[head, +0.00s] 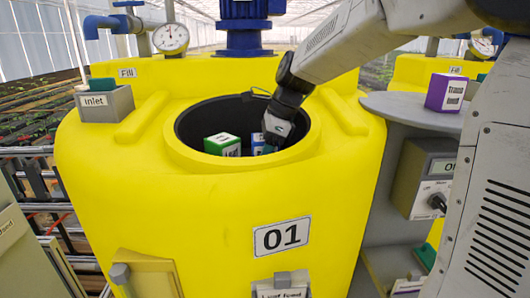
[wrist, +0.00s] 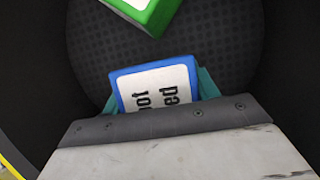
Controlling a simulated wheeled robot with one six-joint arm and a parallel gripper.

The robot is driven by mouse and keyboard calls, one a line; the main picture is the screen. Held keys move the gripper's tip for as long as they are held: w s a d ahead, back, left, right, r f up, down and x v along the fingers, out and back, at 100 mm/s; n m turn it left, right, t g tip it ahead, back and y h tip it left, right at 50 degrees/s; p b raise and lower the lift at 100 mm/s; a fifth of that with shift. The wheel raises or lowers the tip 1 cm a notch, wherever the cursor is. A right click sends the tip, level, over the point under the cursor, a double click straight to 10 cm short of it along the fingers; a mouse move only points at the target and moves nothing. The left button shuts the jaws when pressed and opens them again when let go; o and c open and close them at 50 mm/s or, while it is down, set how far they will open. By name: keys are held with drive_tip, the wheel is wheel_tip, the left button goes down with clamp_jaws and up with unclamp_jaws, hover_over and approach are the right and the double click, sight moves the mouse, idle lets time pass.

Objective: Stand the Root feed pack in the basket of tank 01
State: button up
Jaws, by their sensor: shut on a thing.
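The Root feed pack is a blue box with a white label (wrist: 155,82); in the head view a small part of the blue pack (head: 257,139) shows inside the round opening of yellow tank 01 (head: 200,230). My gripper (wrist: 160,92), with teal fingers, is shut on the pack from both sides. In the head view my gripper (head: 268,146) reaches down into the opening. The basket's dark, perforated floor (wrist: 225,45) shows beyond the pack. Whether the pack touches the floor I cannot tell; its lower part is hidden.
A green pack (head: 222,144) stands in the basket left of the blue one; it also shows in the wrist view (wrist: 150,12). The opening's raised rim (head: 190,165) surrounds my gripper. A purple pack (head: 446,92) stands on a grey shelf (head: 400,108) at right.

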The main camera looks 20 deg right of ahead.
drive_tip(key=o, duration=1.3)
drive_tip(key=shift+f, duration=0.1)
drive_tip(key=shift+o, duration=0.2)
drive_tip(key=v, duration=1.2)
